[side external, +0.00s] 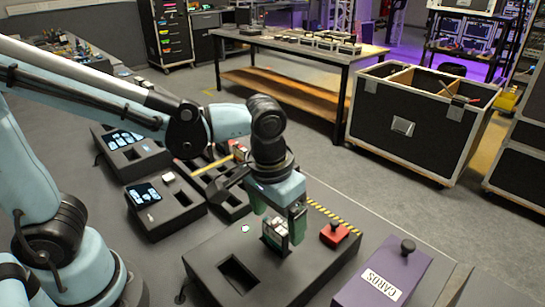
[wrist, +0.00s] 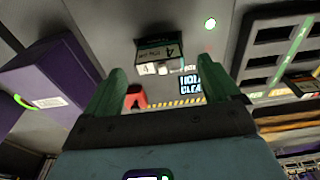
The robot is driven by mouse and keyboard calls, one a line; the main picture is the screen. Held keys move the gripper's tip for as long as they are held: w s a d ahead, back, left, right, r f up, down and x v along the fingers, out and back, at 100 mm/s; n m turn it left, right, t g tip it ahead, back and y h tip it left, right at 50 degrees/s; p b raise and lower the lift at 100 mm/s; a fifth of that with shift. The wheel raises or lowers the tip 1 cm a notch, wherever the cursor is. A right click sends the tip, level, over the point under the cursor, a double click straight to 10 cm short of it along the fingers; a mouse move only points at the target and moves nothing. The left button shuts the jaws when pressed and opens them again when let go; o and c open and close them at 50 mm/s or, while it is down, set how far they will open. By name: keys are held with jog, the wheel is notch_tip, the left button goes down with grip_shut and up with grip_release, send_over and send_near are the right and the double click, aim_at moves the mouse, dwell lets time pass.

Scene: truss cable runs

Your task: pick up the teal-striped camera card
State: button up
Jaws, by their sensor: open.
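A camera card (wrist: 158,56) with a white label marked 4 and a dark greenish band stands up from the dark slotted box (side external: 215,247). In the side view the card (side external: 274,234) shows beside my gripper (side external: 291,224), partly hidden by its fingers. My gripper points down and is open. In the wrist view its green fingers (wrist: 162,70) stand apart, with the card seen in the gap between them. I cannot tell whether the fingertips reach down around the card. Nothing shows as held.
An empty slot (side external: 238,276) lies left of the card. A red button (side external: 334,232) and a yellow-black stripe (side external: 332,214) are at the right. A purple CARDS box (side external: 392,275) stands front right. Small screen units (side external: 146,193) and a slotted tray (side external: 228,197) lie behind.

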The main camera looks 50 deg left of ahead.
aim_at(275, 241)
jog(key=shift+f, duration=2.15)
jog(key=c, duration=1.2)
